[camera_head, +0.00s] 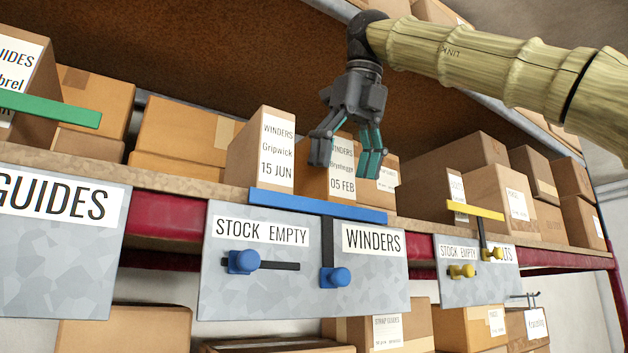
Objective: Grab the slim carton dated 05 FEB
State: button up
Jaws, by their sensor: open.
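The slim carton dated 05 FEB (341,186) stands on the shelf, its white WINDERS label facing me. The middle of its label is partly hidden by my gripper. My gripper (345,164) is open and points down, its fingers in front of or around the upper part of this carton; I cannot tell which, nor whether they touch it. The WINDERS carton dated 15 JUN (277,160) stands to its left. Another labelled carton (388,178) stands to its right, partly behind the gripper fingers, its text unreadable.
A blue bar (310,205) runs along the shelf edge before the WINDERS cartons, above a grey STOCK EMPTY / WINDERS plate (225,290). A yellow bar (475,209) stands further right. A green bar (45,108) is at left. More cartons (185,130) fill the shelf.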

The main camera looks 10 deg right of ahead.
aim_at(343, 186)
jog(key=shift+w+d+f+p, duration=0.15)
jog(key=shift+w+f+p, duration=0.15)
jog(key=shift+w+f, duration=0.45)
jog(key=shift+f, duration=0.45)
jog(key=shift+s+f, duration=0.2)
jog(key=shift+f, duration=0.15)
jog(key=shift+w+a+f, duration=0.2)
jog(key=shift+w+a, duration=0.05)
jog(key=shift+w, duration=0.05)
jog(key=shift+s, duration=0.15)
jog(key=c, duration=1.4)
